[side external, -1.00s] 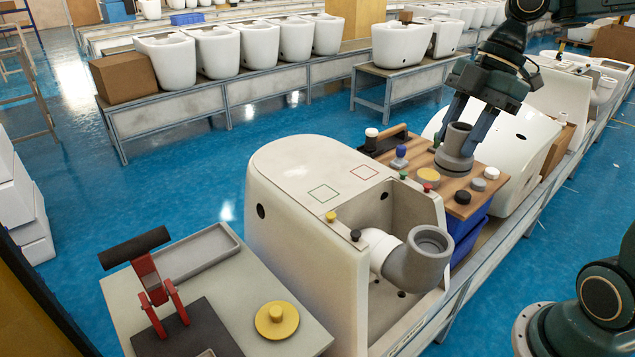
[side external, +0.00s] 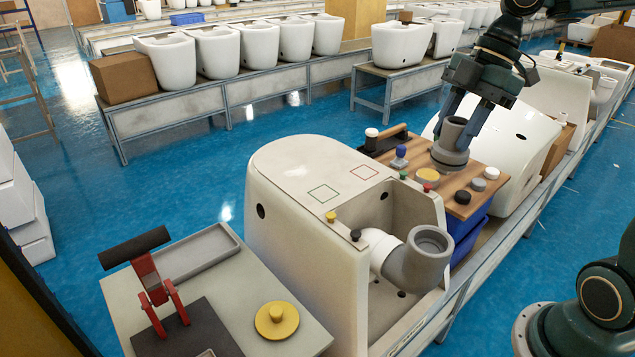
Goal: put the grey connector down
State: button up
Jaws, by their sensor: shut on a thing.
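The grey connector (side external: 452,142) is a short round pipe piece with a wide flange at its base and an open top. It is upright at the back right part of the wooden board (side external: 462,207). My gripper (side external: 461,124) comes down from above with its fingers on either side of the connector and is shut on it. The flange is at or just above the board; I cannot tell if it touches. A second grey pipe elbow (side external: 419,260) is on the white pipe of the toilet body in front.
A yellow disc (side external: 428,175), a blue-topped stamp (side external: 400,157) and black, white and grey knobs share the board, close to the connector. The white toilet body (side external: 300,200) stands to the left. A blue bin (side external: 465,235) is under the board.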

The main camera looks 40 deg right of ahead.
jog(key=w+a+f+m+t, duration=0.1)
jog(key=w+a+f+m, duration=0.1)
jog(key=w, duration=0.7)
jog(key=w+a+f+m+h, duration=0.1)
jog(key=w+a+f+m, duration=0.15)
jog(key=w, duration=0.65)
jog(key=w+a+f+m+t, duration=0.1)
jog(key=w+f+m, duration=0.1)
jog(key=w, duration=0.7)
jog(key=m+t+h, duration=0.1)
jog(key=m+h, duration=0.2)
jog(key=m, duration=0.5)
send_over(209, 248)
notch_tip(209, 248, down, 15)
jog(key=shift+s+f, duration=0.1)
jog(key=shift+f, duration=3.9)
jog(key=shift+f, duration=0.15)
